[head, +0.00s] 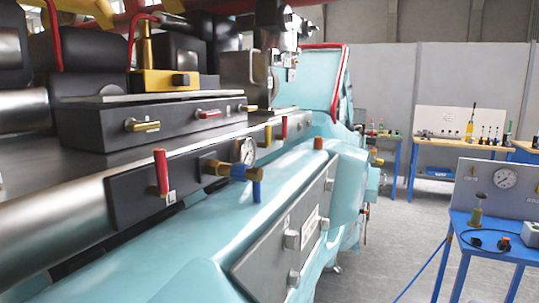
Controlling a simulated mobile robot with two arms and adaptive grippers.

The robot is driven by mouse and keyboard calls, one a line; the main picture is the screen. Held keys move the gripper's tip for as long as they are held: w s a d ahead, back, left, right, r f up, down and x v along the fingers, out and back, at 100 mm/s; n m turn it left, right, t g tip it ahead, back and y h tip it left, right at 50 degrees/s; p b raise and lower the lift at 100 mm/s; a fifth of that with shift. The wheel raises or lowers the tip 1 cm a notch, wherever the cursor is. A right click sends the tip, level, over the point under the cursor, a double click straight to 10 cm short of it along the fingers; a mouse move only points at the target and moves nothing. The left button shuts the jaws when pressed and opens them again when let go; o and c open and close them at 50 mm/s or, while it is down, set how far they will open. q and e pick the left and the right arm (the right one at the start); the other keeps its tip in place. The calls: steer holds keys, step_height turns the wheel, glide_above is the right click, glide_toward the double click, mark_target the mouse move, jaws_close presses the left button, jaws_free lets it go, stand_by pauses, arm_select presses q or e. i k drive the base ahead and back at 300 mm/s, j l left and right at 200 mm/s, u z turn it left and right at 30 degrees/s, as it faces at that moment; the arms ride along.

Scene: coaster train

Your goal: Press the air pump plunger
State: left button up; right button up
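A small olive plunger-like part (477,210) with a round knob on a short stem stands upright on the blue table (490,248) at the right. It looks like the air pump plunger, though I see no label naming it. A grey panel with a round white gauge (505,178) stands behind it on the same table. A blue hose (425,268) runs along the floor by this table. Neither of my grippers can be made out in the head view, and nothing is seen touching the plunger.
The teal coaster train (210,220) fills the left and middle, with a red lever (161,172), a blue-handled valve (256,185) and a gauge (247,151). A black-and-orange item (475,240) lies near the plunger. Grey floor (385,240) lies open between train and table.

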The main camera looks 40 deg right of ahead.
mark_target(481, 195)
steer(key=l+z, duration=0.4)
steer(key=l, duration=0.7)
steer(key=i+l+z, duration=0.6)
steer(key=l+z, duration=0.2)
steer(key=i+l+z, duration=0.55)
steer(key=i+z, duration=0.25)
steer(key=i+j+z, duration=0.15)
steer(key=i+j, duration=0.1)
steer(key=j, duration=0.05)
